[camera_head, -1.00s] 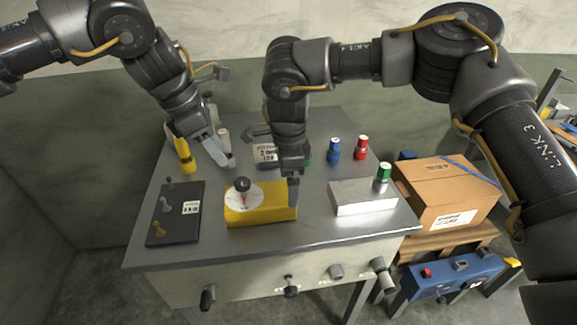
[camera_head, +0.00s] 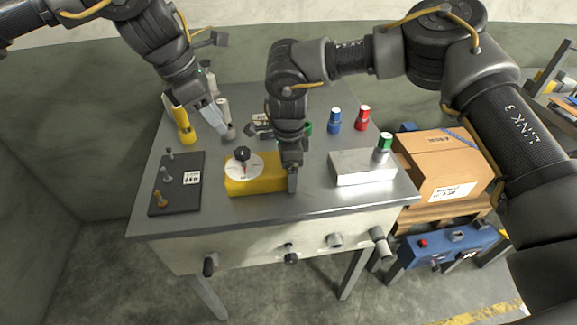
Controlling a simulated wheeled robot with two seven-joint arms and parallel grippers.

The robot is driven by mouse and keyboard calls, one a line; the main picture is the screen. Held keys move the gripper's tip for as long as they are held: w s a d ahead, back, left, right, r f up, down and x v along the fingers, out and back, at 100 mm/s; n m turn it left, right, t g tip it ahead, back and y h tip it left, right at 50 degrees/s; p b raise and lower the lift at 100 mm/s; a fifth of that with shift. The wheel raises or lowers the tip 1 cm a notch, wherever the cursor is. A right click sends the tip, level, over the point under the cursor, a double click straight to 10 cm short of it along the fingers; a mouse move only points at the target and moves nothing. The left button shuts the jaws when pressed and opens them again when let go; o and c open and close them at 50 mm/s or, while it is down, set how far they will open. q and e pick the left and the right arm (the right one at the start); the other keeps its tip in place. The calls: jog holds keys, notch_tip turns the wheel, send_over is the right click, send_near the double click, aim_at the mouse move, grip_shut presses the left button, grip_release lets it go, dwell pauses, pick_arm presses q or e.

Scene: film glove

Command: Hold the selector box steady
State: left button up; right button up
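The selector box is a yellow box (camera_head: 262,188) on the grey table, with a white dial and a black knob (camera_head: 242,154) on top. My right gripper (camera_head: 291,182) points down at the box's right end. Its finger overlaps the box's end; I cannot tell contact or finger spacing. My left gripper (camera_head: 228,134) hangs behind the dial, pointing down and right, apart from the knob. Its fingers line up in this view, so I cannot tell their opening.
A cardboard box (camera_head: 437,170) stands at right.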

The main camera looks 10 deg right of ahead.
aim_at(241, 150)
pick_arm(q)
jog(key=shift+o, duration=0.4)
pick_arm(e)
jog(key=c, duration=0.6)
pick_arm(q)
jog(key=shift+o, duration=1.2)
jog(key=shift+a+r, duration=0.1)
jog(key=shift+o, duration=0.4)
jog(key=shift+w+a+r+m, duration=0.15)
jog(key=shift+r+m, duration=0.2)
jog(key=shift+m, duration=0.05)
jog(key=shift+m+g, duration=0.3)
jog(key=shift+m, duration=0.4)
jog(key=x, duration=1)
jog(key=shift+w+d+f, duration=0.2)
jog(key=shift+d+f, duration=0.1)
jog(key=c, duration=1)
